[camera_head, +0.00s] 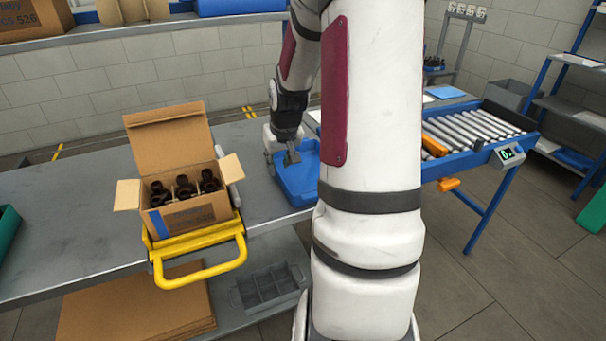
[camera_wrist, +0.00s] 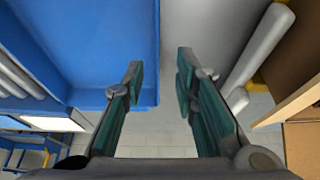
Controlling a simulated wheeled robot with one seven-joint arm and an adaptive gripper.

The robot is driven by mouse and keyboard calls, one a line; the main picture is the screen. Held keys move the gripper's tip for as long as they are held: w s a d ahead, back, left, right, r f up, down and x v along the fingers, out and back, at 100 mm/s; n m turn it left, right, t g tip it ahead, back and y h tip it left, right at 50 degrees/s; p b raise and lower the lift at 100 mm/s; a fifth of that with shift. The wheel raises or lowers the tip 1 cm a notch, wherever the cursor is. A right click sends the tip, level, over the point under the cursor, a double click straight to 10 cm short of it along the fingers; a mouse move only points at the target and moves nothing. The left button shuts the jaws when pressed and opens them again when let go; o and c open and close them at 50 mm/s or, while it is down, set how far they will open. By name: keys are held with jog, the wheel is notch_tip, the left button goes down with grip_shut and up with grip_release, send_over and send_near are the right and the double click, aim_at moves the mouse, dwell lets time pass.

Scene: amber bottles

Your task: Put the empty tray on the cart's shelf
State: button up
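The blue tray (camera_head: 297,185) lies on the grey table, partly hidden behind my arm; the part in view is empty. Its blue floor and side wall fill the upper left of the wrist view (camera_wrist: 90,50). My gripper (camera_head: 292,157) is low at the tray's left rim. In the wrist view, my gripper (camera_wrist: 160,78) is open, with the tray's edge between the fingers: one over the tray, the other outside it. I cannot tell whether either finger touches the wall. A blue-framed rack with shelves (camera_head: 568,105) stands at the far right; I cannot tell if it is the cart.
An open cardboard box (camera_head: 190,216) of dark bottles stands on a yellow frame (camera_head: 200,270) left of the tray. A roller conveyor (camera_head: 470,130) is at the right. A grey divided crate (camera_head: 270,290) is under the table. The table's left part is mostly clear.

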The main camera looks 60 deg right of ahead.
aim_at(277, 171)
jog(key=shift+d+b+x, duration=0.2)
jog(key=shift+b+x, duration=0.35)
jog(key=shift+x, duration=2.35)
jog(key=shift+w+r, duration=0.1)
jog(key=shift+c, duration=0.6)
grip_shut()
